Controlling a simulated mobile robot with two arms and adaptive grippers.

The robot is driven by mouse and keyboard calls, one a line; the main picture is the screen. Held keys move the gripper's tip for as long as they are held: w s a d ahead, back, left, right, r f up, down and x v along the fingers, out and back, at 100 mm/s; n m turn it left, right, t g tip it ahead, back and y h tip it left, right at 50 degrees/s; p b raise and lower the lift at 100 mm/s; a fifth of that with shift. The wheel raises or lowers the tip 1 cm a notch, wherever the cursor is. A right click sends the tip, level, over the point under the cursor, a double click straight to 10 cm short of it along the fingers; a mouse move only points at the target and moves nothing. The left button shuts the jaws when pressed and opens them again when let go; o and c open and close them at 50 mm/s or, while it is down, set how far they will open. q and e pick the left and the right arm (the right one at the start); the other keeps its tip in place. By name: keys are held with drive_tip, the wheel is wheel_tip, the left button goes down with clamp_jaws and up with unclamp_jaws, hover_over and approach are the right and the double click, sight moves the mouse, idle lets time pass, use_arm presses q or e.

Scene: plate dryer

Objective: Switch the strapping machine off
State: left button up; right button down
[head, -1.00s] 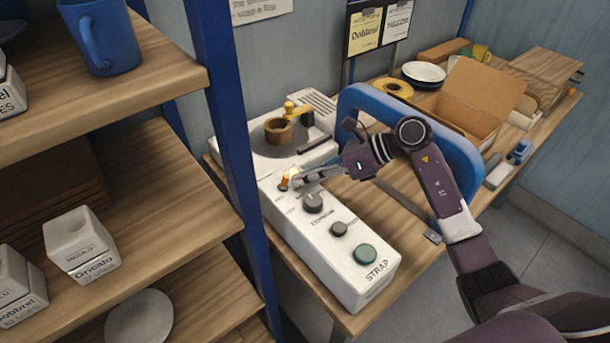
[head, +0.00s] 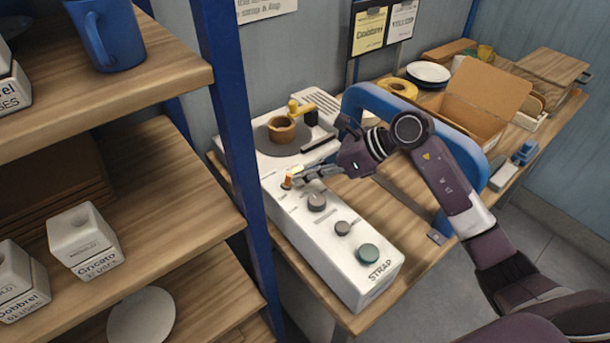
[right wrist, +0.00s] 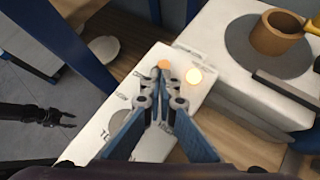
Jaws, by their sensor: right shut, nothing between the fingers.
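The strapping machine (head: 335,262) is a white unit on the wooden bench, with dark knobs, a green button and the word STRAP on its sloping panel. A small orange switch (head: 288,180) stands at the panel's far end; it also shows in the right wrist view (right wrist: 164,64). A round lamp (right wrist: 194,76) beside it glows. My right gripper (head: 298,181) is shut and empty, its fingertips right at the switch; whether they touch it I cannot tell. My left gripper (right wrist: 62,118) shows at the left of the right wrist view, fingers apart, away from the machine.
A blue arch (head: 455,140) stands on the bench right of the panel, close to my right arm. A blue-posted shelf (head: 235,130) with a mug and white blocks stands left. An open cardboard box (head: 470,130) and plates (head: 428,73) sit at the back.

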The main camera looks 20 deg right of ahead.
drive_tip(key=shift+a+r+h, duration=0.1)
drive_tip(key=shift+h, duration=0.2)
drive_tip(key=shift+s+a+r+n+t+h+b, duration=0.15)
drive_tip(key=shift+a+n+h, duration=0.15)
drive_tip(key=shift+h, duration=0.2)
drive_tip(key=shift+s+a+r+n+t+h+b, duration=0.15)
drive_tip(key=shift+a+n+h, duration=0.15)
drive_tip(key=shift+h, duration=0.2)
drive_tip(key=shift+a+n+h+b, duration=0.3)
drive_tip(key=shift+a+h+b, duration=0.15)
drive_tip(key=shift+h, duration=0.25)
drive_tip(key=shift+s+d+r, duration=0.1)
drive_tip(key=shift+r+p, duration=0.4)
drive_tip(key=shift+r, duration=0.35)
